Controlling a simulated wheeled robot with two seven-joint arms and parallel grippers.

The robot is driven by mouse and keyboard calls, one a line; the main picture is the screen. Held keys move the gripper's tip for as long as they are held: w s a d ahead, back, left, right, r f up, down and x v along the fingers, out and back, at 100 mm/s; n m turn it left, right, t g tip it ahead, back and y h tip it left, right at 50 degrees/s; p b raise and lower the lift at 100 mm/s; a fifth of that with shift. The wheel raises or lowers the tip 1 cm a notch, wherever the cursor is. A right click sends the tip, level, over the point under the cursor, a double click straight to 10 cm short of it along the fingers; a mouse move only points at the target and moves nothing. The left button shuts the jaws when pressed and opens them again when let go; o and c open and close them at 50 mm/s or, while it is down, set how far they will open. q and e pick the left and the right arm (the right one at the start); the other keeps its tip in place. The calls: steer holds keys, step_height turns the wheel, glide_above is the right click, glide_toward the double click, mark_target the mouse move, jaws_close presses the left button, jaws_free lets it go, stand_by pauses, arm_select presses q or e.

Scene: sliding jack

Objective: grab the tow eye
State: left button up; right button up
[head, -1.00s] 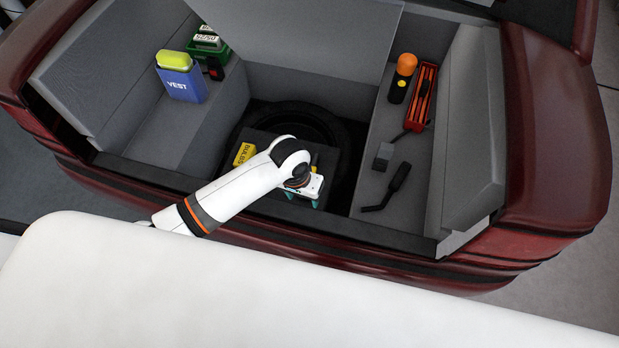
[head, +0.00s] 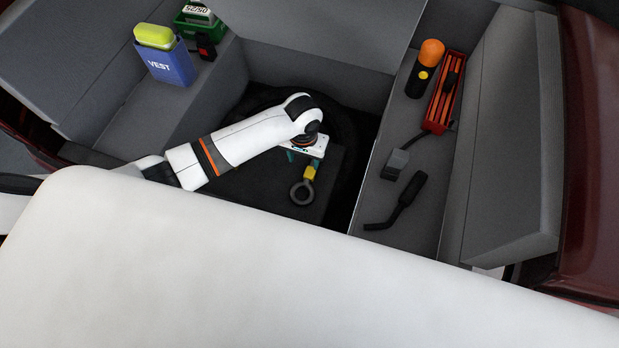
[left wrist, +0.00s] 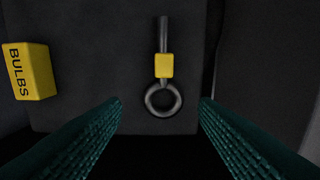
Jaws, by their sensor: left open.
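The tow eye (head: 302,193) is a dark grey ring on a shaft with a yellow band. In the left wrist view the tow eye (left wrist: 163,99) lies between the lines of my fingers, ring toward me and shaft pointing away. My left gripper (head: 303,156) is over the well, just behind the ring in the head view. In the left wrist view my left gripper (left wrist: 160,105) is open, with nothing held, its teal fingers on either side of the ring. My right gripper is not in view.
A yellow BULBS box (left wrist: 30,71) lies left of the tow eye. On the left ledge are a blue VEST pouch (head: 165,62) and a green case (head: 200,20). The right ledge holds an orange-topped torch (head: 425,68), a red tool (head: 444,92) and a black wrench (head: 400,203).

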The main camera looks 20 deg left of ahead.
arm_select(q)
steer(key=b, duration=0.2)
glide_above(308, 176)
steer(key=f, duration=0.7)
steer(key=shift+s+a+f, duration=0.25)
steer(key=shift+s+f, duration=0.05)
steer(key=shift+s, duration=0.1)
steer(key=f, duration=0.3)
steer(key=f+b, duration=0.1)
steer(key=f, duration=0.1)
steer(key=shift+w+d+f, duration=0.1)
steer(key=shift+w+d, duration=0.2)
steer(key=shift+w, duration=0.1)
steer(key=c, duration=1.2)
